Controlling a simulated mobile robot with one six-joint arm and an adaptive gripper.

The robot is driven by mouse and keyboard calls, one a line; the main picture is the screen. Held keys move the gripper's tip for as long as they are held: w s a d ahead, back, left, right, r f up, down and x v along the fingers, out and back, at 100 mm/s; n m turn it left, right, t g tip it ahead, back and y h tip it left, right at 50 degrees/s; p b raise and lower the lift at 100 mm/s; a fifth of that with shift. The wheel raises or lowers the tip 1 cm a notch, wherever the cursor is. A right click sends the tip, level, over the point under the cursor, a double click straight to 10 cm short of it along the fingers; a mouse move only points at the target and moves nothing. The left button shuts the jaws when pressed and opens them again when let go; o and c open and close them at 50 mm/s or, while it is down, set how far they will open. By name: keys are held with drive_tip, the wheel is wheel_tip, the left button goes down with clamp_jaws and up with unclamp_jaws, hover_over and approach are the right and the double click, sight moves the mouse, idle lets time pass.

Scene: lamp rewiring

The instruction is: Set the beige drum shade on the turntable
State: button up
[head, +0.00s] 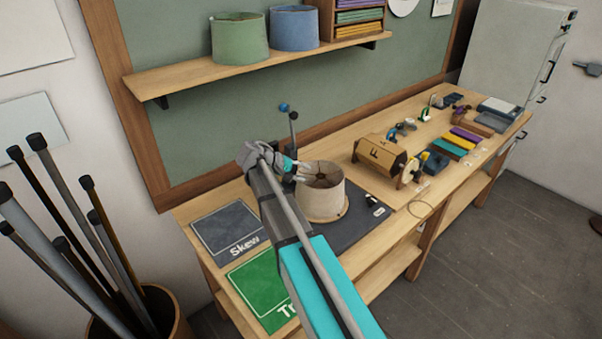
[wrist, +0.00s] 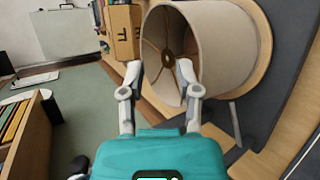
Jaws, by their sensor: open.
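The beige drum shade (head: 322,198) stands upright on the round wooden turntable (head: 325,219), whose rim shows beneath it. The shade's open top and inner spokes face up. In the wrist view the shade (wrist: 228,38) is seen from above its rim, with the turntable's pale wooden edge (wrist: 262,62) behind it. My gripper (head: 303,167) is at the left of the shade's top rim in the head view.
A dark mat (head: 365,222) lies under the turntable. Skew (head: 226,229) and green (head: 262,285) mats lie to the left. Green (head: 240,38) and blue (head: 294,28) shades sit on the shelf above.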

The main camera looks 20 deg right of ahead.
drive_tip(key=s+a+f+y, duration=0.3)
drive_tip(key=s+a+y, duration=0.1)
drive_tip(key=s, duration=0.2)
drive_tip(key=s+a+f+m+y, duration=0.1)
drive_tip(key=s+a+f+y, duration=0.2)
drive_tip(key=s, duration=0.4)
drive_tip(key=s+a+f+m+y, duration=0.1)
drive_tip(key=s+a+f+y, duration=0.2)
drive_tip(key=s, duration=0.4)
drive_tip(key=shift+s+a+t+y, duration=0.15)
drive_tip(key=shift+a+t+y, duration=0.25)
drive_tip(key=shift+a+y, duration=0.7)
drive_tip(key=shift+a, duration=0.15)
drive_tip(key=shift+f, duration=0.25)
